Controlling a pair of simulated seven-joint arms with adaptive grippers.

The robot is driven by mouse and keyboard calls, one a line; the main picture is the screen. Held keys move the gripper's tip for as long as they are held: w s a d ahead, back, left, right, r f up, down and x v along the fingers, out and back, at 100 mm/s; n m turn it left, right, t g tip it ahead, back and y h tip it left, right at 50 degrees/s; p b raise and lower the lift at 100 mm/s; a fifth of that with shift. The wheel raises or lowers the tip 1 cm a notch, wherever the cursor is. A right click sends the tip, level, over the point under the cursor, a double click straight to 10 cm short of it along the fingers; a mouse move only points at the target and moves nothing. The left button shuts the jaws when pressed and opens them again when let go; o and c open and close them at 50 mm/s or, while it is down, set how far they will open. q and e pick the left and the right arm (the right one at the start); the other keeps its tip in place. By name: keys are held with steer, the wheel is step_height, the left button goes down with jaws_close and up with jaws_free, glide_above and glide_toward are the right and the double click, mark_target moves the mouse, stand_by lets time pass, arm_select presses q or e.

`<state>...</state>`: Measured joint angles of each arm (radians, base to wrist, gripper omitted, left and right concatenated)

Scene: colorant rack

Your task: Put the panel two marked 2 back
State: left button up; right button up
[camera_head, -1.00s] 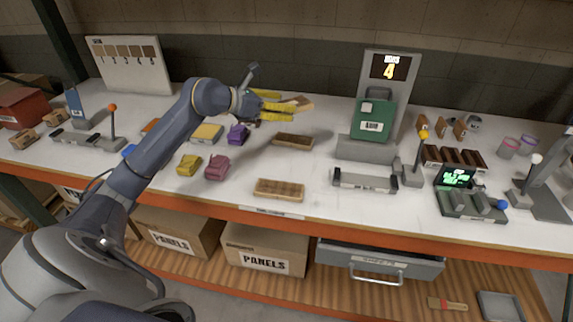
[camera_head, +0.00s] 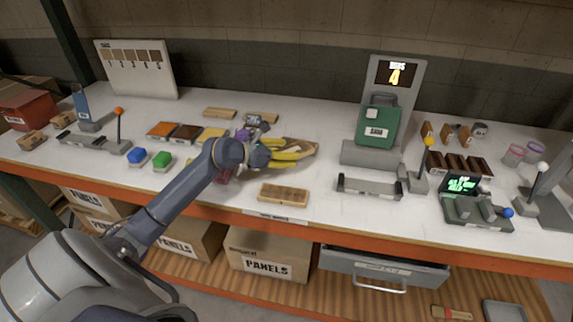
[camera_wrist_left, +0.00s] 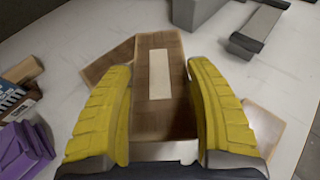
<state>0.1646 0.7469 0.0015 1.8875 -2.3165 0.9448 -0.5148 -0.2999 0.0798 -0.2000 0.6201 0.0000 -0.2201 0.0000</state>
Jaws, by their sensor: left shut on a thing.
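My left gripper (camera_head: 291,150), with yellow fingers, is shut on a brown wooden panel (camera_head: 303,145) with a pale strip down its middle. The held panel (camera_wrist_left: 160,100) fills the space between the fingers in the left wrist view. Another brown panel (camera_wrist_left: 107,62) shows partly beneath it, at an angle; I cannot tell whether the two touch. A further panel (camera_head: 283,194) lies near the table's front edge, and another (camera_head: 220,113) lies at the back. I cannot read a 2 on any panel. A pale board (camera_head: 137,70) with several brown samples stands at the back left. My right gripper is not in view.
A grey bracket (camera_head: 369,188) lies at the front. White table is clear between the panels and the bracket.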

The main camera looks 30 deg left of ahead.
mark_target(287, 172)
arm_select(q)
steer(key=shift+f, duration=2.4)
steer(key=shift+s+f, duration=0.1)
steer(key=shift+f, duration=0.6)
steer(key=o, duration=1.2)
steer(key=shift+f, duration=0.1)
steer(key=shift+o, duration=0.6)
steer(key=shift+d+f, duration=0.1)
steer(key=shift+f, duration=0.05)
steer(key=shift+s, duration=0.1)
steer(key=shift+d+r, duration=0.1)
steer(key=shift+r, duration=0.3)
steer(key=v, duration=0.8)
steer(key=r+v, duration=0.1)
steer(key=v, duration=0.3)
steer(key=shift+w+r, duration=0.1)
steer(key=shift+w, duration=0.1)
